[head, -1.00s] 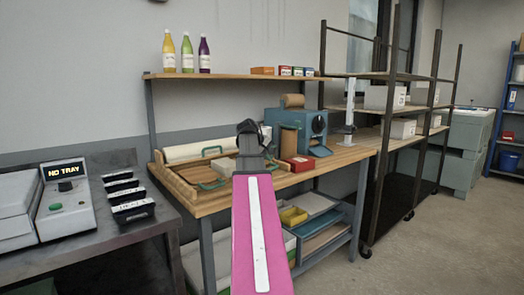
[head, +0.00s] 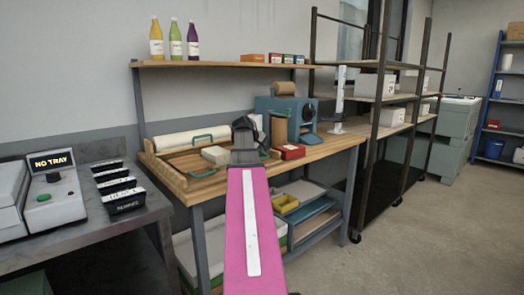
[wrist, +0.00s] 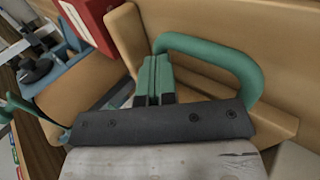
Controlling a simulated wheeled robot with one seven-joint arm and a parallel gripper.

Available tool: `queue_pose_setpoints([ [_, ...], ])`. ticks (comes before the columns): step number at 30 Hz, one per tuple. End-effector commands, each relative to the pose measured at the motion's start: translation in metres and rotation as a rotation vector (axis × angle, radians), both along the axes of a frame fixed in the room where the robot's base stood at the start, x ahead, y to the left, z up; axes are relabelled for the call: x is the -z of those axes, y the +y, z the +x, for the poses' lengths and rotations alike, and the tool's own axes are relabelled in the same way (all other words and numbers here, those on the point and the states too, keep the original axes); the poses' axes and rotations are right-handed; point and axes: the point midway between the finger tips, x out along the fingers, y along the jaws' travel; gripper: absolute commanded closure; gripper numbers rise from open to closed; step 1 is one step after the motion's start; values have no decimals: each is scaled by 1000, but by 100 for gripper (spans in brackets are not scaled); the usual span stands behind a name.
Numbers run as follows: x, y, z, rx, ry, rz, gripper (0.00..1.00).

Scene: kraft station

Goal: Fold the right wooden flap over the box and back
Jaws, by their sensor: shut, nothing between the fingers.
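My gripper (head: 245,130) is over the wooden workbench in the head view, just right of a small pale box (head: 215,155). In the wrist view its teal-tipped fingers (wrist: 153,72) are closed together, with nothing between them. A green loop handle (wrist: 225,55) on a tan wooden panel (wrist: 190,85) lies right beside the fingertips; I cannot tell whether they touch it. In the head view my gripper and arm hide much of the right wooden flap.
A red box (head: 289,152) and a blue machine (head: 293,118) stand right of my gripper; the red box (wrist: 90,18) is close in the wrist view. A white roll (head: 180,143) lies behind. A shelf with bottles (head: 193,40) is above. Floor at the right is open.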

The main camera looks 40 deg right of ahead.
Motion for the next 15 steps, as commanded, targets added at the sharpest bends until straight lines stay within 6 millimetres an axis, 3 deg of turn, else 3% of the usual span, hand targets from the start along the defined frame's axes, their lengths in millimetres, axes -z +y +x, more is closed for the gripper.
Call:
queue_pose_setpoints([
  [9,8,-4,-1,5,5,11,100],
  [15,-2,1,2,3,5,11,100],
])
